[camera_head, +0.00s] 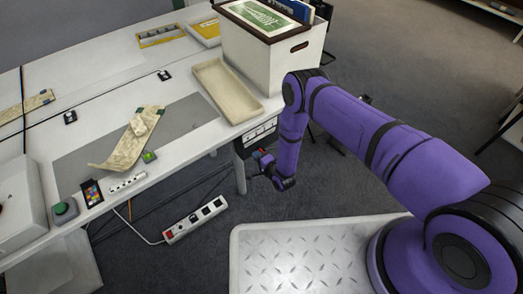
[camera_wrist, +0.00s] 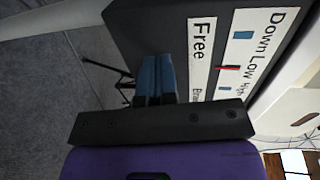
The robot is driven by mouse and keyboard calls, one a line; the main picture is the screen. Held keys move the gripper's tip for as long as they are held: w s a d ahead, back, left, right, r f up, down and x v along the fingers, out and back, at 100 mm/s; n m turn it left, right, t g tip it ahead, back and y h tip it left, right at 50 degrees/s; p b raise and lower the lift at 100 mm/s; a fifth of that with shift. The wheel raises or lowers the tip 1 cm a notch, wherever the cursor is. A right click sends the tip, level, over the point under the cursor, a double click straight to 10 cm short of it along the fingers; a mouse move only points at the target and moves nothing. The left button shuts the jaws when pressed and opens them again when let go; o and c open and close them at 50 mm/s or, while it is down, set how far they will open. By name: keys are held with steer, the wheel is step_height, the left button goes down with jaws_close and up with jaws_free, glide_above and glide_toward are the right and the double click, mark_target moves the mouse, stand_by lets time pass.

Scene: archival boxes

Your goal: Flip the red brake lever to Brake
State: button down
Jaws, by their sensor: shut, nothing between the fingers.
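The control panel (camera_head: 262,130) hangs under the table's edge, dark with white label strips. In the wrist view, the dark panel (camera_wrist: 135,28) has one strip reading "Free" (camera_wrist: 200,45), with the start of "Brake" below it, cut off by my gripper body. My gripper (camera_wrist: 155,80) is shut, its blue fingers empty beside the "Free" strip. In the head view, my gripper (camera_head: 264,160) is low in front of the panel. A small red spot shows by its fingertips, possibly the brake lever. The lever's position and any contact with it cannot be told.
A second strip (camera_wrist: 240,52) reads "Down Low High", with blue marks and a thin red piece. A cream box (camera_head: 255,65) and an empty tray (camera_head: 226,90) stand on the table above. A power strip (camera_head: 195,220) lies on the floor.

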steer(key=shift+w+a+f, duration=0.1)
steer(key=shift+w+a, duration=0.1)
steer(key=shift+w, duration=0.25)
steer(key=shift+w+d, duration=0.6)
steer(key=shift+d, duration=0.3)
steer(key=shift+w+d, duration=0.6)
steer(key=shift+d, duration=0.3)
steer(key=s+d, duration=0.2)
steer(key=s, duration=0.5)
